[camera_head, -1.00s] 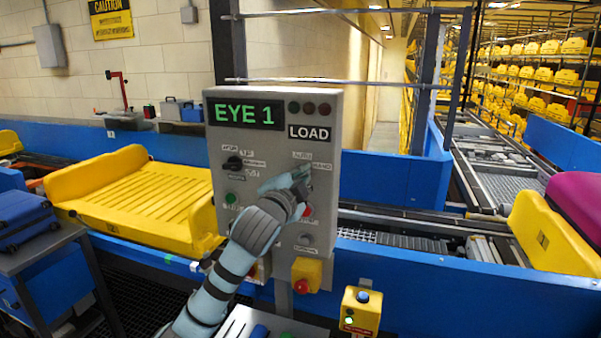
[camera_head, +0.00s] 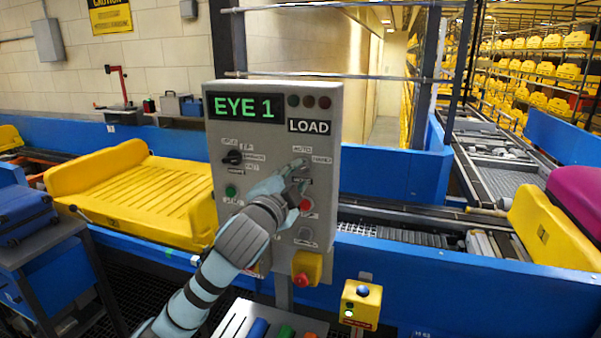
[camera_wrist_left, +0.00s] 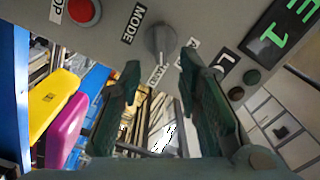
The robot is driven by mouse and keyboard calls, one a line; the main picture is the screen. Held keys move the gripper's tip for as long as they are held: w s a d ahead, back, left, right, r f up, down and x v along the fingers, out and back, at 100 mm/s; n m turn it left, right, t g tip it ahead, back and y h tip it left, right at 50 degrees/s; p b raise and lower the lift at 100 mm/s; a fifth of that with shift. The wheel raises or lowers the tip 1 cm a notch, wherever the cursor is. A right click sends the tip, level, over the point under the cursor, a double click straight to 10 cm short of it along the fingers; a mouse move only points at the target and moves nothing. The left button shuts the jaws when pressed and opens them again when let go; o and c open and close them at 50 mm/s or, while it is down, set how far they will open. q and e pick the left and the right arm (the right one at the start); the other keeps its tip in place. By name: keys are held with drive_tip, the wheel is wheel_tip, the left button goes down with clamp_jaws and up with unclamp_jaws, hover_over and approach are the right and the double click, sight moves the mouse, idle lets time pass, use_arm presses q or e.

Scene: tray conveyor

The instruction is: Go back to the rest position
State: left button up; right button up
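The grey control panel (camera_head: 222,150) carries a green "EYE 1" display (camera_head: 243,107) and a "LOAD" label. My left gripper (camera_head: 298,172) is in front of the panel's upper right part, by the mode knob. In the left wrist view the gripper (camera_wrist_left: 160,75) shows two dark green fingers spread apart with nothing between them. The grey mode knob (camera_wrist_left: 160,40) is just beyond the fingertips, and a gap shows between it and them. In the head view the gripper partly covers the knob area. My right gripper is in neither view.
A yellow tray (camera_head: 130,195) sits on the conveyor at left. A blue suitcase (camera_head: 25,215) rests on a cart at far left. A small yellow button box (camera_head: 360,305) stands at front right. A yellow tray (camera_head: 555,232) with a magenta item (camera_head: 582,200) is at right.

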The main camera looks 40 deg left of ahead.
use_arm(q)
drive_tip(key=v, duration=0.3)
drive_tip(key=shift+s, duration=0.2)
drive_tip(key=shift+w, duration=0.15)
